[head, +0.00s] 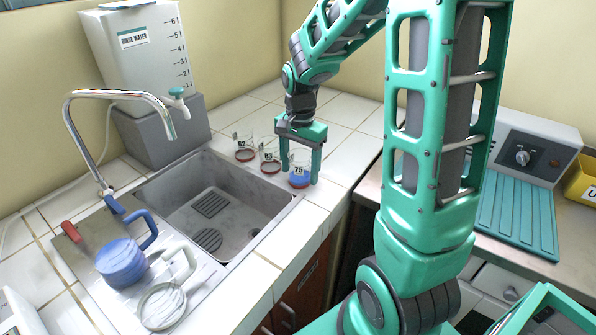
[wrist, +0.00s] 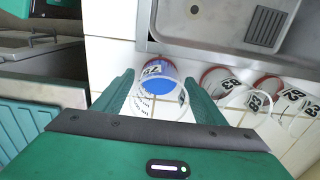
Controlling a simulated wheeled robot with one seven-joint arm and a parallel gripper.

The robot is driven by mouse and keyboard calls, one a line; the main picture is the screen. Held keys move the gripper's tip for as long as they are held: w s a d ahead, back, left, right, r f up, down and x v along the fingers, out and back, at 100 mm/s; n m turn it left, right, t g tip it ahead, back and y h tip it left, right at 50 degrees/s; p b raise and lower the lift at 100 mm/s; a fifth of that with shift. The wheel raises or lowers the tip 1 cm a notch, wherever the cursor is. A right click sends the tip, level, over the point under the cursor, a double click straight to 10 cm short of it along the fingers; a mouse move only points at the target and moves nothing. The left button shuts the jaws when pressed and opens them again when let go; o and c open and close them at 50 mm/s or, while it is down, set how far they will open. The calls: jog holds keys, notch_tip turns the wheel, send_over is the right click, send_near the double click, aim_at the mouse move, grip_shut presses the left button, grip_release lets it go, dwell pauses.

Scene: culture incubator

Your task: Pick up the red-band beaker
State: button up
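The counter holds three clear beakers with red bands and printed number labels. The front one (head: 299,181) holds blue liquid and stands upright on the white tiles right of the sink. It also shows in the wrist view (wrist: 160,84), with its red band partly visible. My gripper (head: 300,172) points down with one finger on each side of this beaker. In the wrist view the fingers (wrist: 160,80) are apart around it, and a firm grip is not evident. The middle beaker (head: 270,168) and the far one (head: 244,155) stand further left; both look empty.
The metal sink (head: 262,221) is left of the beakers. A tap (head: 118,94), a rinse water tank (head: 140,50), a blue jug (head: 121,263) and a clear jug (head: 162,304) are beyond or beside it. A teal ribbed mat (head: 518,215) lies right. Tiles behind the beakers are clear.

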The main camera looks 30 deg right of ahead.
aim_at(299, 155)
jog(key=c, duration=0.9)
jog(key=shift+r, duration=0.25)
jog(key=shift+r, duration=0.7)
notch_tip(299, 155, up, 2)
jog(key=shift+a+r, duration=0.1)
jog(key=shift+r, duration=0.1)
jog(key=s+a+r, duration=0.1)
jog(key=a+r, duration=0.5)
jog(key=a, duration=0.5)
jog(key=shift+s+a+r, duration=0.15)
jog(key=shift+s+r, duration=0.05)
jog(key=shift+r, duration=0.15)
jog(key=shift+s, duration=0.1)
